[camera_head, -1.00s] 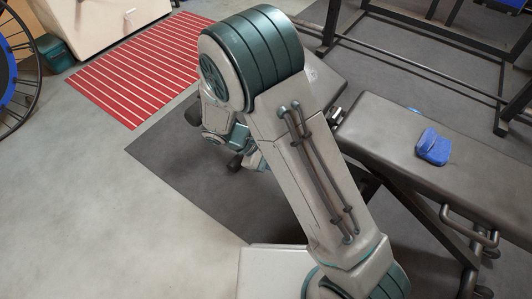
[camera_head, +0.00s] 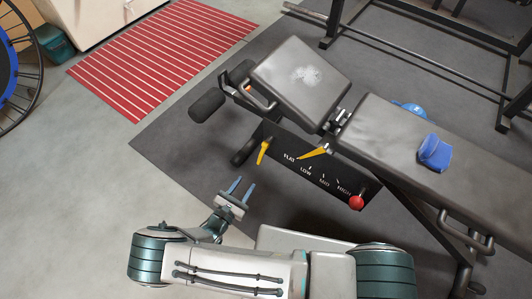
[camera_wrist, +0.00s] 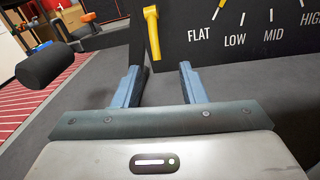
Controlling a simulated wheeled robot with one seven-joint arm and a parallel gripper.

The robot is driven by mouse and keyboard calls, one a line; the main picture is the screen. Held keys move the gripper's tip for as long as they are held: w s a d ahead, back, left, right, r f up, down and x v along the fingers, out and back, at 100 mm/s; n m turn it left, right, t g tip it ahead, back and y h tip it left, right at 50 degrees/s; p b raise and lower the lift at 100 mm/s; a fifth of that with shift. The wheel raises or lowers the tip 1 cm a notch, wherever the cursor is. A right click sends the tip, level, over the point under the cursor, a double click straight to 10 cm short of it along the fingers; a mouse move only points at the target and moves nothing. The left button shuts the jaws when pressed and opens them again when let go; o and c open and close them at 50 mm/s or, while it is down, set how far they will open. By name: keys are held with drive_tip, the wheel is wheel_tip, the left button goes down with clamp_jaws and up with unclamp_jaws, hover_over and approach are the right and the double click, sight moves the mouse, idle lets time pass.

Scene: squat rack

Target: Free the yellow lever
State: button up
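A yellow lever (camera_head: 263,152) hangs at the left end of a black panel under the bench, nearly upright with its thicker end on top. In the wrist view, the yellow lever (camera_wrist: 152,32) stands ahead of my gripper, left of the word FLAT. My gripper (camera_head: 242,188) is in front of the panel, below and left of the lever in the head view. Its two blue fingers (camera_wrist: 158,72) are apart with nothing between them. They do not appear to touch the lever. A yellow pointer (camera_head: 313,153) sits on the panel's FLAT, LOW, MID, HIGH scale.
A red ball knob (camera_head: 356,202) is at the panel's right end. A black foam roller (camera_head: 207,105) sticks out at the bench's left end. Open floor lies left, beside a red striped mat (camera_head: 160,55).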

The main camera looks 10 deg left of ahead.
sight(259, 160)
drive_tip(key=shift+n+t+y, duration=0.3)
drive_tip(key=shift+n+y, duration=0.1)
drive_tip(key=shift+y, duration=0.2)
drive_tip(key=b+x, duration=0.1)
drive_tip(key=x, duration=0.3)
drive_tip(key=b+x, duration=0.1)
drive_tip(key=x, duration=0.4)
drive_tip(key=f+b+x, duration=0.1)
drive_tip(key=x, duration=0.3)
drive_tip(key=shift+w, duration=0.25)
drive_tip(key=shift+r, duration=0.1)
clamp_jaws()
drive_tip(key=shift+a, duration=0.1)
